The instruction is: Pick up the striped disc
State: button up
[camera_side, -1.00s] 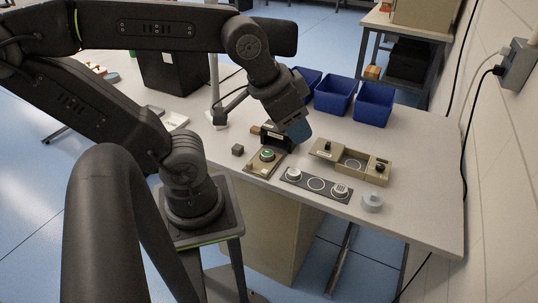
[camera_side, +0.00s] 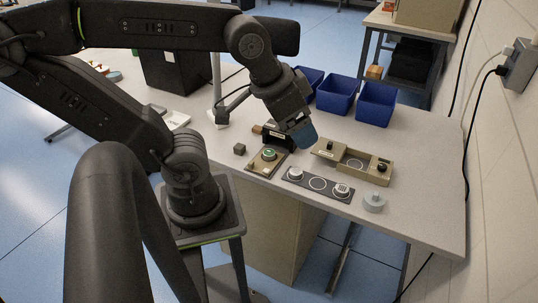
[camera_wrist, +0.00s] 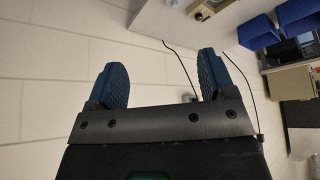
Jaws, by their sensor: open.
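A dark plate (camera_side: 318,184) on the table carries a pale disc at each end, with a ringed empty spot between them. The right disc (camera_side: 342,190) shows dark line marks on top and looks like the striped disc. The left disc (camera_side: 295,174) has a marking too small to read. My gripper (camera_side: 305,135), with blue fingertips, hangs above the table behind the plate, apart from both discs. In the wrist view its two fingers (camera_wrist: 162,82) are spread with nothing between them. The wrist view shows neither disc.
A tan press fixture (camera_side: 350,160) with black knobs stands behind the plate. A press with a green round part (camera_side: 268,154) stands left. A grey knobbed piece (camera_side: 374,202) sits right, near the table's front edge. Blue bins (camera_side: 376,104) stand at the back; the table's right end is clear.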

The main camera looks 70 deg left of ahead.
jog(key=w+a+f+n+g+y, duration=0.2)
jog(key=w+a+f+n, duration=0.2)
jog(key=w+a+n, duration=0.4)
jog(key=n+g, duration=0.4)
jog(key=n, duration=0.8)
send_over(269, 152)
jog(key=d, duration=0.1)
jog(key=shift+h, duration=0.3)
jog(key=f, duration=2.3)
jog(key=shift+s+d+f, duration=0.1)
jog(key=shift+d+f, duration=0.1)
jog(key=shift+a+f, duration=0.2)
jog(key=shift+f, duration=0.75)
jog(key=shift+a+f, duration=0.25)
jog(key=shift+f, duration=0.75)
jog(key=shift+a+f, duration=0.2)
jog(key=shift+f, duration=0.75)
jog(key=shift+c, duration=0.2)
jog(key=c, duration=1)
jog(key=shift+r, duration=0.1)
